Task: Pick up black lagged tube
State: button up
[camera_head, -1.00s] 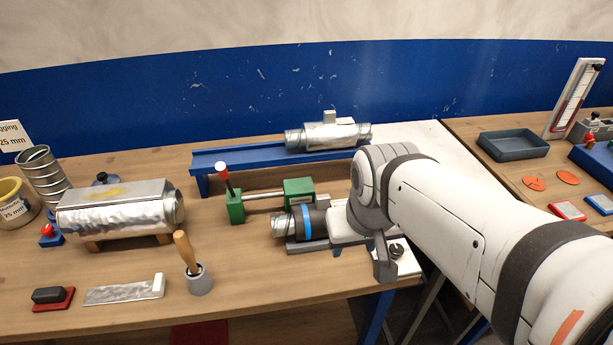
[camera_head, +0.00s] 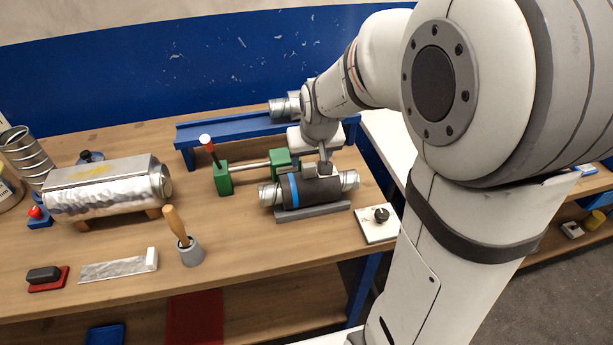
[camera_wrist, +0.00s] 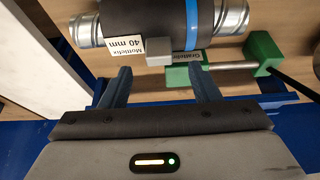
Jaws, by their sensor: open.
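The black lagged tube (camera_head: 303,189) lies level on a grey cradle (camera_head: 312,213) on the bench. It has a blue band and bare spiral metal ends. In the wrist view the tube (camera_wrist: 170,18) runs across the top, with a white "40 mm" label and a small grey block (camera_wrist: 160,53) on its side. My gripper (camera_head: 324,160) is just above the tube's middle in the head view. In the wrist view my gripper (camera_wrist: 161,72) is open and empty, its fingertips spread to either side of the grey block. I cannot tell whether they touch anything.
A green clamp with a rod (camera_head: 223,178) stands close behind the tube. A blue rail (camera_head: 230,128) with a metal duct runs along the back. A white plate with a black knob (camera_head: 377,224) lies at right. A wooden-handled tool (camera_head: 178,226) stands in a grey cup at left.

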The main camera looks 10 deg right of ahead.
aim_at(309, 165)
jog(key=shift+x, duration=1.85)
jog(key=shift+s, duration=0.1)
jog(key=shift+c, duration=0.3)
grip_shut()
